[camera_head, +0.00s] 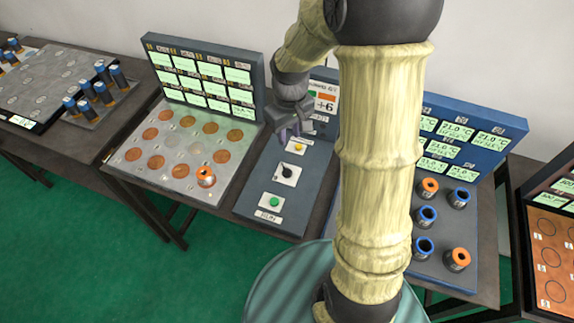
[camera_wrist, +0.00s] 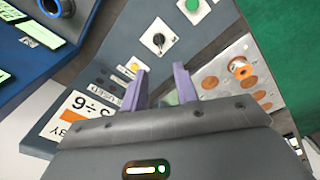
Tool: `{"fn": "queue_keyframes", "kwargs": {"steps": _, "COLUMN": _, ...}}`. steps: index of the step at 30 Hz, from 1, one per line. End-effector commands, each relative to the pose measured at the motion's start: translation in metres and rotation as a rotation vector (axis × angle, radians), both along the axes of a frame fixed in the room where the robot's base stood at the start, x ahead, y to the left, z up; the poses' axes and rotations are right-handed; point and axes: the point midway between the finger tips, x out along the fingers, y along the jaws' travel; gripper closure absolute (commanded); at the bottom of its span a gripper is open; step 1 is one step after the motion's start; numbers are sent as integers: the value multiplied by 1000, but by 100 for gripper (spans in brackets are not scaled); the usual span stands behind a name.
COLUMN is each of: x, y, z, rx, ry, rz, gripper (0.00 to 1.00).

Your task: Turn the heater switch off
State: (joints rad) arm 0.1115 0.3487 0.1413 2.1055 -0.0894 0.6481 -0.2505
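A black rotary switch (camera_head: 287,173) sits on a white plate in the middle of a grey-blue control panel (camera_head: 262,191). It looks like the heater switch, but its label is unreadable. In the wrist view the switch (camera_wrist: 158,40) is ahead of my fingers. A yellow button (camera_head: 299,147) lies above it and a green button (camera_head: 274,202) below it. My gripper (camera_head: 289,132) hovers over the panel's upper part, near the yellow button. In the wrist view its purple fingers (camera_wrist: 161,70) are apart with nothing between them.
A board with orange discs and an orange-topped cylinder (camera_head: 206,176) is on the left. A blue-backed station (camera_head: 480,137) with several blue and orange cylinders is on the right. My arm hides part of the middle.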

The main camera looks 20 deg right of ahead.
Motion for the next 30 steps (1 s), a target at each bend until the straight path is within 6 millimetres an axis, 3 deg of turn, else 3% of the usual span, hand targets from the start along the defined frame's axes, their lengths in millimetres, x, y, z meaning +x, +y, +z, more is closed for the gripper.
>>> {"fn": "queue_keyframes", "kwargs": {"steps": 1, "x": 12, "y": -1, "z": -4, "rx": 2, "ry": 18, "rz": 28, "gripper": 70}}
{"fn": "queue_keyframes", "kwargs": {"steps": 5, "x": 26, "y": -2, "z": -8, "rx": 4, "ry": 42, "rz": 72, "gripper": 70}}
{"fn": "queue_keyframes", "kwargs": {"steps": 19, "x": 26, "y": -3, "z": -14, "rx": 3, "ry": 47, "rz": 77, "gripper": 70}}
{"fn": "queue_keyframes", "kwargs": {"steps": 30, "x": 25, "y": -1, "z": -68, "rx": 4, "ry": 51, "rz": 80, "gripper": 70}}
